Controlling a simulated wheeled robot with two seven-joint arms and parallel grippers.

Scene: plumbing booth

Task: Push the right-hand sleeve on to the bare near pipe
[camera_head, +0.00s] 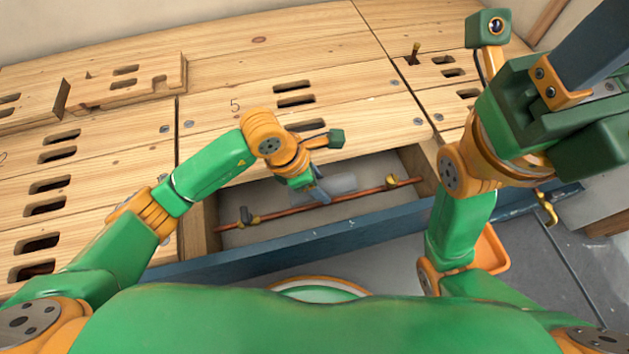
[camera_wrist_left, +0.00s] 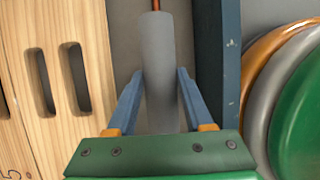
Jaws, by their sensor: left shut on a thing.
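A grey sleeve (camera_head: 340,184) shows in the floor recess, just behind the copper near pipe (camera_head: 350,195) in the head view. My left gripper (camera_head: 320,192) is shut on this sleeve. In the left wrist view the sleeve (camera_wrist_left: 159,65) lies lengthwise between the two blue fingers (camera_wrist_left: 158,100). A short bit of copper pipe (camera_wrist_left: 155,5) shows beyond its far end. The sleeve hides the pipe there; whether they touch I cannot tell. My right gripper (camera_head: 570,90) is raised at the upper right, its fingertips outside the picture. No second sleeve is visible.
Brass-coloured fittings hold the pipe at left (camera_head: 247,216) and right (camera_head: 391,181). Slotted wooden boards (camera_head: 215,135) border the recess behind, and a blue beam (camera_head: 285,245) runs along its front. An orange tray (camera_head: 492,250) lies at the right, partly behind my right arm.

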